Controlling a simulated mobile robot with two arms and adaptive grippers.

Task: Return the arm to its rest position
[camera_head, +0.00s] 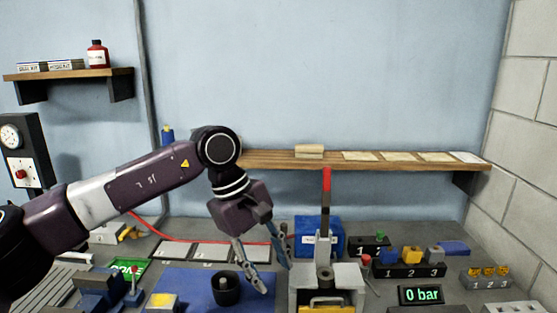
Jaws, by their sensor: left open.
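My left arm comes in from the left and bends down over the bench. Its gripper (264,281) is open, fingers pointing down, with nothing seen between them. The fingers are above the blue mat (190,291), to the right of a black round cup-like part (225,289). Whether the fingertips touch the mat, I cannot tell. My right gripper is not in view.
A grey machine with a red-tipped upright lever (326,185) stands just right of the gripper, with a blue box (319,236) behind it. A display (420,295) reads "0 bar". A wooden shelf (270,160) runs along the back wall. A red hose (160,234) lies behind the arm.

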